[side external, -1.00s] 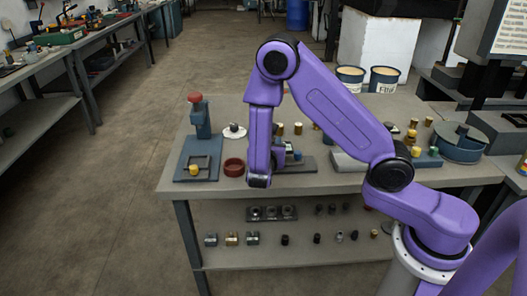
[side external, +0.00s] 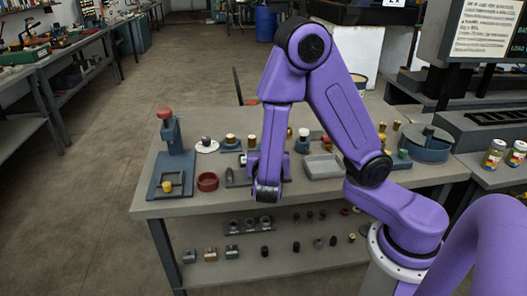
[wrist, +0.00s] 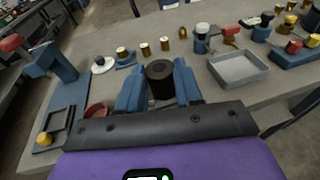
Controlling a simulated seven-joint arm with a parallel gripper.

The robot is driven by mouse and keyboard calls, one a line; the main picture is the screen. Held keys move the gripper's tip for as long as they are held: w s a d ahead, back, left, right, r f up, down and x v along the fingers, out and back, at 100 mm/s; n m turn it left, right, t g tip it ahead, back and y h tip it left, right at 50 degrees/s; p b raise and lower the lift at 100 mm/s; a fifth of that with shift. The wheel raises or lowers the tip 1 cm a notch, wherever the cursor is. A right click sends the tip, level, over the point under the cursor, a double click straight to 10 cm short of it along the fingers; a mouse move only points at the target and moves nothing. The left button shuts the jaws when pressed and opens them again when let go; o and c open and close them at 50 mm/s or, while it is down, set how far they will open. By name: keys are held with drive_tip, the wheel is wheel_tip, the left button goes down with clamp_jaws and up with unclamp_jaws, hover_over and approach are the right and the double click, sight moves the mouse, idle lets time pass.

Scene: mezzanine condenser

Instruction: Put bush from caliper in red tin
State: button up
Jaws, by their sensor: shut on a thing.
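My gripper (wrist: 159,92) has blue fingers shut on a dark, round bush (wrist: 160,72), with a darker ring on its top, in the wrist view. In the side external view my gripper (side external: 266,190) hangs near the table's front edge, and the bush cannot be made out there. The red tin (side external: 208,181) is a low, open, round dish to the left of my gripper. In the wrist view the tin (wrist: 96,110) is at lower left, partly hidden by my gripper's body. A grey tool (side external: 237,178) partly behind my arm may be the caliper; I cannot tell.
A blue press with a red knob (side external: 165,114) stands left of the tin, a yellow piece on its base. Behind are a white round plate (side external: 207,147) and several brass pieces. A grey tray (wrist: 238,70) lies to the right. The table's front edge is close.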

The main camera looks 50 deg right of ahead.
drive_tip(key=w+a+r+n+t+y, duration=0.2)
drive_tip(key=w+r+n+t+y, duration=0.2)
drive_tip(key=w+n+t+y, duration=0.3)
drive_tip(key=m+g+h, duration=0.3)
hover_over(210, 189)
drive_tip(key=f, duration=1.2)
drive_tip(key=shift+s+d+f, duration=0.2)
drive_tip(key=shift+s+d, duration=0.05)
drive_tip(key=shift+d, duration=0.05)
drive_tip(key=shift+w+f, duration=0.5)
drive_tip(key=shift+f, duration=0.15)
drive_tip(key=shift+a+f, duration=0.1)
drive_tip(key=shift+f, duration=1.45)
drive_tip(key=shift+f, duration=0.1)
